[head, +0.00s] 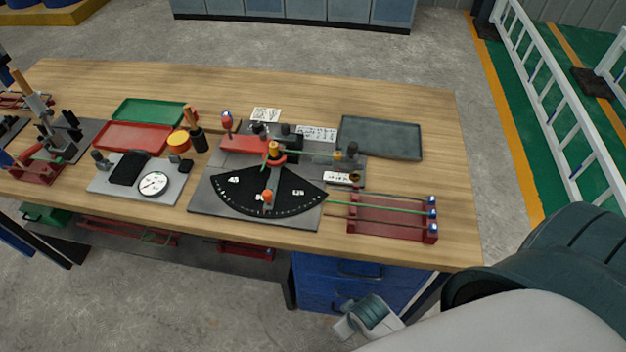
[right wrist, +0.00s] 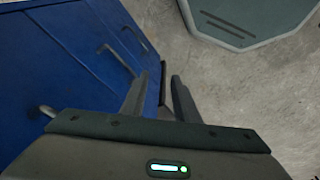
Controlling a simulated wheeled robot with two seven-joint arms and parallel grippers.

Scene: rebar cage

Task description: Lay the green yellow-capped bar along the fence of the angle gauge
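The angle gauge is a black fan-shaped plate (head: 240,198) with white markings on a grey base, with an orange knob (head: 267,196) near its curved edge. A thin green bar (head: 310,153) runs behind the fan from the orange-and-yellow pivot (head: 275,152) to a yellow piece (head: 338,155); I cannot tell whether this is the bar's cap. Another green bar (head: 340,203) reaches from the red rack toward the fan. My right gripper (right wrist: 160,82) is open and empty, low beside the blue drawer cabinet (right wrist: 60,65). My left gripper is not in view.
The red rack (head: 385,232) has blue-ended pieces at its right. A dark tray (head: 380,138), green tray (head: 148,112), red tray (head: 125,137) and dial gauge (head: 154,183) stand on the wooden table (head: 300,84). The table's back strip and right end are clear.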

